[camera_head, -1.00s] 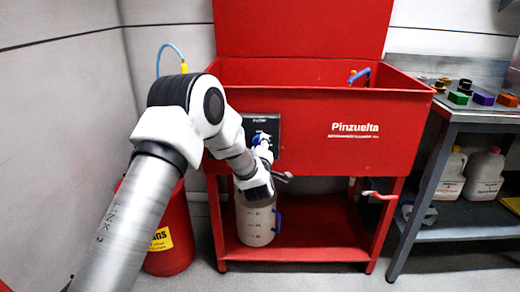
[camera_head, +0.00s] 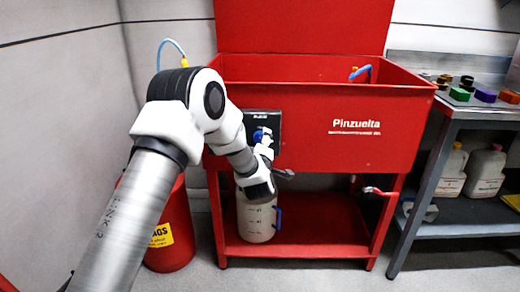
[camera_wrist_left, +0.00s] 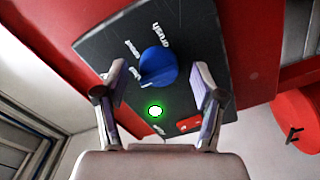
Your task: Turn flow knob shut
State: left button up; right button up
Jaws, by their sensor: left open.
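The blue flow knob (camera_wrist_left: 157,66) is on a dark control panel (camera_wrist_left: 217,28) on the red sink's front. White lettering stands around the knob; one word reads "brush", and the other labels are too small to read surely. My left gripper (camera_wrist_left: 160,70) is open, with one finger on each side of the knob and visible gaps between. In the head view, the gripper (camera_head: 264,152) is in front of the panel (camera_head: 268,119), and the knob (camera_head: 262,135) shows partly above it. The right gripper is not in view.
A green light (camera_wrist_left: 155,111) and a red switch (camera_wrist_left: 188,124) are on the panel near the fingers. A jug (camera_head: 256,222) stands below the sink (camera_head: 300,120). A red drum (camera_head: 177,240) is at left, and a grey workbench (camera_head: 465,118) at right.

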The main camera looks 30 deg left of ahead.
pick_arm(q)
jog(key=v, duration=1.1)
jog(key=shift+s, duration=0.2)
jog(key=shift+f, duration=0.1)
jog(key=s+d+f+m+g+h, duration=0.2)
jog(key=s+f, duration=0.3)
jog(key=f, duration=0.5)
jog(key=s+d+f+m+g+h, duration=0.25)
jog(key=s+f, duration=0.25)
jog(key=f, duration=0.5)
jog(key=s+d+f+m+g+h, duration=0.1)
jog(key=s+d+f+m+g, duration=0.15)
jog(key=s+f, duration=0.45)
jog(key=s+d+f+m+g+h, duration=0.2)
jog(key=s+d+f+m+g, duration=0.15)
jog(key=s+f, duration=0.45)
jog(key=s+d+f+m+g+h, duration=0.1)
jog(key=s+d+m+g+h, duration=0.15)
jog(key=s+m+g, duration=0.6)
notch_tip(320, 180, up, 25)
jog(key=s+n+t+p, duration=0.1)
jog(key=s+t+p, duration=0.1)
jog(key=p, duration=2.3)
jog(key=shift+s+t, duration=0.35)
jog(key=shift+t, duration=0.55)
